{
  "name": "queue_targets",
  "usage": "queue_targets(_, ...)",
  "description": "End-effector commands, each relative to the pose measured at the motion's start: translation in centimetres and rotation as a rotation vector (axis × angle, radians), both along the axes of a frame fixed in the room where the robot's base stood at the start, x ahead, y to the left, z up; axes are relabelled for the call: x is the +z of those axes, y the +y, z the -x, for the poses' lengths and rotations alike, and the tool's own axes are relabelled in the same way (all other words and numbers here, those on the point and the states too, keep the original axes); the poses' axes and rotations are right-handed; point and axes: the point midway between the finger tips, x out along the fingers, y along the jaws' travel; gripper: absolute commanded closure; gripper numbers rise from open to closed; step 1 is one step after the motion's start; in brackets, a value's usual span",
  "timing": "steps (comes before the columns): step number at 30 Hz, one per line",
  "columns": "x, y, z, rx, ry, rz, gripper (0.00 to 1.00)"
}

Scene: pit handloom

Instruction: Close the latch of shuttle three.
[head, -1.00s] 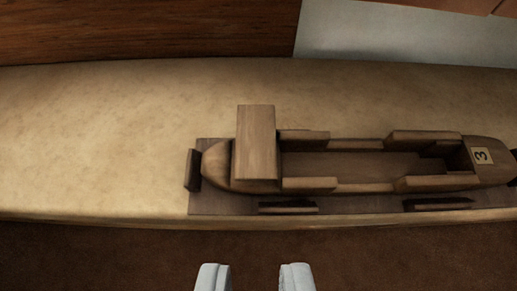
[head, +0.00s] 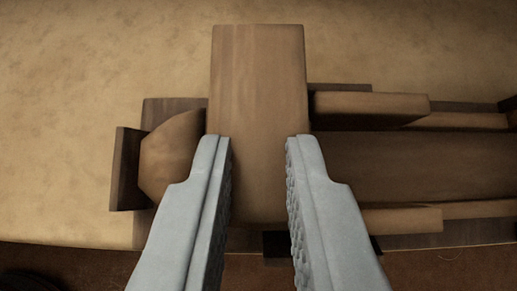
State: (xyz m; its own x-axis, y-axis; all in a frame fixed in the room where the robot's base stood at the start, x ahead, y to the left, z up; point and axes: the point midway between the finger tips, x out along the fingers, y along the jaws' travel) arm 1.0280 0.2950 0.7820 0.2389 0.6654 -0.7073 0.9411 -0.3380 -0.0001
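The wooden shuttle (head: 425,165) lies in a dark wooden cradle on the pale ledge. The number 3 on its right end, seen a second ago, is now out of frame. Its latch (head: 258,80), a rectangular wooden block, stands crosswise over the left part of the shuttle, its far end sticking out beyond the hull. My gripper (head: 259,150) is open, with one finger on each side of the latch's near part. A gap shows by the right finger; I cannot tell whether the left finger touches. The fingers partly hide the hull beside the latch.
A small upright cradle post (head: 126,168) stands at the shuttle's left tip. Low wooden side blocks (head: 370,107) line the hull to the right. The pale ledge (head: 60,120) is clear to the left and behind. Its front edge drops to a dark brown area.

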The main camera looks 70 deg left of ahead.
Motion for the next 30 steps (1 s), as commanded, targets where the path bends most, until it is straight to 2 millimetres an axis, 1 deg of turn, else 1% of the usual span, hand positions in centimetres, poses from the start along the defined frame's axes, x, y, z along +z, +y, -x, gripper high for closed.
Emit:
queue_targets(5, -0.01, 0.0, 0.0, 0.0, 0.0, 0.0, 0.83)
queue_targets(6, -0.01, 0.0, -0.01, 0.0, 0.0, 0.0, 0.85)
queue_targets(8, -0.01, 0.0, -0.01, 0.0, 0.0, 0.0, 0.97)
queue_targets(9, -0.01, -0.01, -0.01, 0.0, 0.0, 0.0, 1.0)
queue_targets(20, -0.04, 0.0, 0.08, -0.03, 0.0, 0.0, 1.0)
queue_targets(26, 0.02, 0.07, 0.31, -0.125, 0.0, 0.001, 1.0)
queue_targets(30, 0.05, 0.26, 0.5, -0.233, 0.0, 0.0, 1.0)
